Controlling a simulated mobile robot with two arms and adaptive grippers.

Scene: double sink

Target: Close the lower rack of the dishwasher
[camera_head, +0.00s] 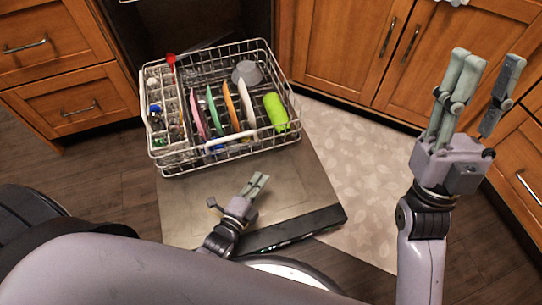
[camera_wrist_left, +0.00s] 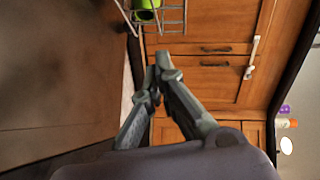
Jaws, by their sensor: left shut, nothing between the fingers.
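The lower rack (camera_head: 225,168) is a white wire basket pulled out over the open dishwasher door (camera_head: 300,190). It holds several upright plates, a green cup (camera_head: 276,112), a grey bowl (camera_head: 247,73) and a cutlery section at the left. My left gripper (camera_head: 258,184) is shut and empty above the door, in front of the rack and apart from it. In the left wrist view its fingers (camera_wrist_left: 155,75) meet, and a corner of the rack (camera_wrist_left: 172,18) shows at the top. My right gripper (camera_head: 485,75) is open and empty at the right, away from the rack.
The dark dishwasher opening (camera_head: 200,22) is behind the rack. Wooden drawers (camera_head: 60,70) stand at the left and wooden cabinets (camera_head: 345,50) at the right. A pale leaf-patterned mat (camera_head: 360,170) lies on the floor right of the door.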

